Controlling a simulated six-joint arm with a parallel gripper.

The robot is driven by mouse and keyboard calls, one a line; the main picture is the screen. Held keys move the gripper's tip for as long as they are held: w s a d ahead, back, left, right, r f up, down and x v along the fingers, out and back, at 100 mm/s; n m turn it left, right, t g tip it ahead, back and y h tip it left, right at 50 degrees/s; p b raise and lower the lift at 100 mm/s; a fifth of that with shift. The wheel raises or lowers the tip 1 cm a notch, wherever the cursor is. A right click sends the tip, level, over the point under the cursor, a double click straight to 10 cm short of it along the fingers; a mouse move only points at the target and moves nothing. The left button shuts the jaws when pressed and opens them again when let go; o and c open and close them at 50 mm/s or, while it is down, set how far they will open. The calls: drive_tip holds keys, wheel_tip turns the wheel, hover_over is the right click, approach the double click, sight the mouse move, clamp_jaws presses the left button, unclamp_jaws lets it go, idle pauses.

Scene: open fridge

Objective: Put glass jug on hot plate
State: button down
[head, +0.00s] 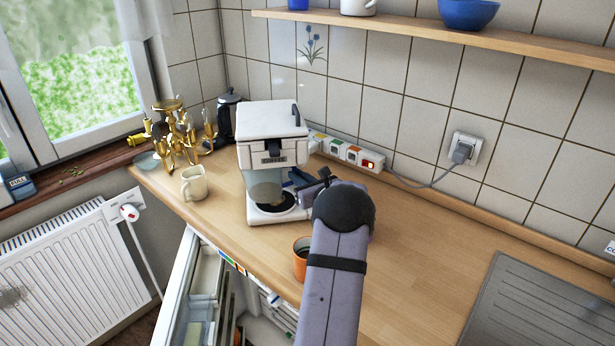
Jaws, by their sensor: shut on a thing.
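The white coffee maker (271,125) stands on the wooden counter. Its dark round hot plate (273,207) shows at the bottom of its opening. A see-through glass jug (262,189) is inside the opening, above the hot plate. I cannot tell whether its base touches the plate. My gripper (303,183) reaches in from the right, shut at the jug's right side, seemingly on its handle. My forearm hides part of the gripper, and the exact grip is too small to see.
An orange mug (301,258) stands near the counter's front edge beside my arm. A cream jug (194,184) and a brass candleholder (180,135) stand to the left. A power strip (345,152) lies behind. The fridge below is open. The counter right of my arm is clear.

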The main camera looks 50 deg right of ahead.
drive_tip(key=shift+s+d+f+p, duration=0.35)
drive_tip(key=shift+d+f+p, duration=0.35)
drive_tip(key=shift+f, duration=0.15)
drive_tip(key=shift+s+d+f+p, duration=0.35)
drive_tip(key=shift+d+f+p, duration=0.3)
drive_tip(key=shift+f, duration=0.35)
drive_tip(key=c, duration=1.8)
unclamp_jaws()
drive_tip(key=shift+s, duration=0.3)
drive_tip(key=b+v, duration=0.3)
drive_tip(key=v, duration=0.8)
drive_tip(key=shift+s+a+b, duration=0.1)
drive_tip(key=shift+s+b, duration=0.15)
drive_tip(key=shift+b, duration=0.1)
